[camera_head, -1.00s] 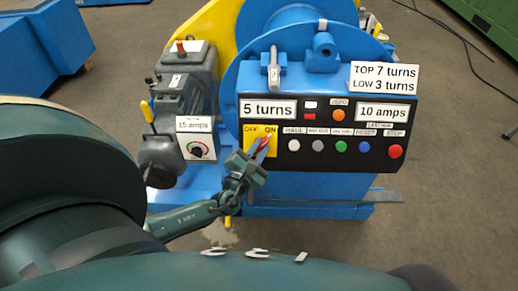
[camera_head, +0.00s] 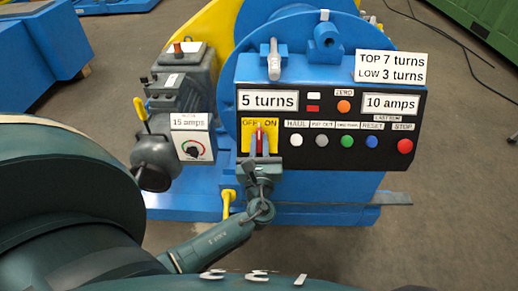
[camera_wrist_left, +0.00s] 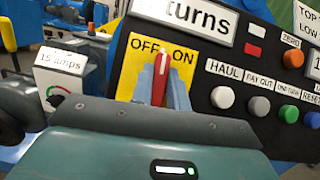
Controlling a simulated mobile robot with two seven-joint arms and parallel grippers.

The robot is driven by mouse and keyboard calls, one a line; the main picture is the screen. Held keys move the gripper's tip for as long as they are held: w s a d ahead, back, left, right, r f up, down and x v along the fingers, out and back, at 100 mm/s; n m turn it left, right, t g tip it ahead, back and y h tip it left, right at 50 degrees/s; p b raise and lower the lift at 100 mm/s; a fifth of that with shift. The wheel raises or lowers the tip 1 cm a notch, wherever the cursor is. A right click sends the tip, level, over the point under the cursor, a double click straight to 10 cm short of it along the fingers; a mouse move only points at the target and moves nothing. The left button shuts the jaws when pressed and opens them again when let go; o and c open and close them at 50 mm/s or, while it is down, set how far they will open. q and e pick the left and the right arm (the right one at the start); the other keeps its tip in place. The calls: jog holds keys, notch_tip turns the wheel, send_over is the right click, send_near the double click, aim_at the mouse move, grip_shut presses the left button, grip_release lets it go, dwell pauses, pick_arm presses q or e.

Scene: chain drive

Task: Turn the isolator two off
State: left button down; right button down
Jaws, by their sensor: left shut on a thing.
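The isolator is a red handle (camera_wrist_left: 160,78) on a yellow plate (camera_wrist_left: 135,72) marked OFF on the left and ON on the right. In the head view the plate (camera_head: 246,138) is at the left of the black control panel. The red handle points about straight up, between the two words. My left gripper (camera_head: 260,146) reaches up from below, its blue fingers on both sides of the handle, shut on it. My right gripper is not in view.
Several push buttons, including a white HAUL button (camera_head: 296,140) and a red STOP button (camera_head: 405,146), sit right of the isolator. A 15 amps dial box (camera_head: 193,146) stands left of the panel. A yellow lever (camera_head: 228,200) is just below.

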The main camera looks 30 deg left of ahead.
pick_arm(q)
jog(key=shift+f+n+g+y, duration=0.1)
jog(key=shift+n+g+y, duration=0.3)
jog(key=shift+n, duration=0.4)
jog(key=n+g+y, duration=0.1)
jog(key=n, duration=0.1)
jog(key=n+b, duration=0.1)
jog(key=shift+n+g+y, duration=0.4)
jog(key=shift+w+d+n+g+y+b, duration=0.1)
jog(key=shift+n+g+y+b, duration=0.4)
jog(key=shift+n+g, duration=1.2)
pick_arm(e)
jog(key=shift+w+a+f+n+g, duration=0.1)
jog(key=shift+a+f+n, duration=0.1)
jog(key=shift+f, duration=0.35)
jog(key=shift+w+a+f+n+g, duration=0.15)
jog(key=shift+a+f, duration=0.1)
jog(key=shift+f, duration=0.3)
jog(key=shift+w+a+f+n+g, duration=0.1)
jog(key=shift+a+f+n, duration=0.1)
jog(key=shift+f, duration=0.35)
pick_arm(q)
jog(key=shift+n+t, duration=0.4)
jog(key=shift+n, duration=0.1)
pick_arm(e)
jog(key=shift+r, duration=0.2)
pick_arm(q)
jog(key=c, duration=1.4)
grip_release()
jog(key=shift+o, duration=0.2)
